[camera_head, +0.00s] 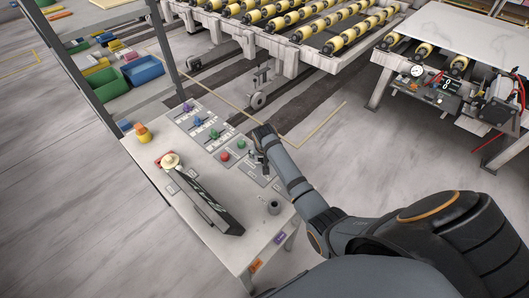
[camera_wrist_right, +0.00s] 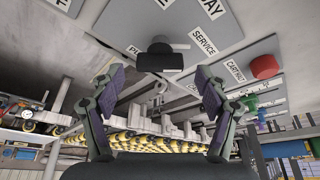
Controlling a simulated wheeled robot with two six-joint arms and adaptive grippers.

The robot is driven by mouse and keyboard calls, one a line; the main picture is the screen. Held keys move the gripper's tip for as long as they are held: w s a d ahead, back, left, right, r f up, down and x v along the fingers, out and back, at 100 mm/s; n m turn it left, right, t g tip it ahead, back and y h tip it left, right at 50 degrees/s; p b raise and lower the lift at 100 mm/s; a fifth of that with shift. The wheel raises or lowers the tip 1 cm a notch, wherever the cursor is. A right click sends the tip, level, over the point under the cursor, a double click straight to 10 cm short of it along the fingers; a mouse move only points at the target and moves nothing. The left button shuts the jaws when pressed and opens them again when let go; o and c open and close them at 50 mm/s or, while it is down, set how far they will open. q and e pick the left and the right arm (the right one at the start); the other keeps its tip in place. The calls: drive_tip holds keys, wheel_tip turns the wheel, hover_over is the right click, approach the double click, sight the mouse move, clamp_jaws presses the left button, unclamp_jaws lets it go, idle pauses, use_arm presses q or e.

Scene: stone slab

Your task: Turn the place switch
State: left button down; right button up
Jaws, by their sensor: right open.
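In the right wrist view a black switch knob (camera_wrist_right: 162,56) sits on a grey panel, with a label starting "PL" to its left and "SERVICE" to its right. My right gripper (camera_wrist_right: 160,80) is open and empty, with its two fingers spread to either side below the knob in the picture. I see no contact with the knob. In the head view my right gripper (camera_head: 261,145) is over the right end of the panel row on the table, and it largely hides the switch there. My left gripper is not in view.
A red button (camera_wrist_right: 265,67) is close beside the switch; a green button (camera_head: 241,144) also shows. More coloured knobs line the panels. A roller conveyor (camera_head: 290,30) stands behind.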

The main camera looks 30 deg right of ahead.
drive_tip(key=v, duration=1)
drive_tip(key=shift+r, duration=0.25)
drive_tip(key=shift+s+a, duration=0.1)
drive_tip(key=shift+s, duration=0.05)
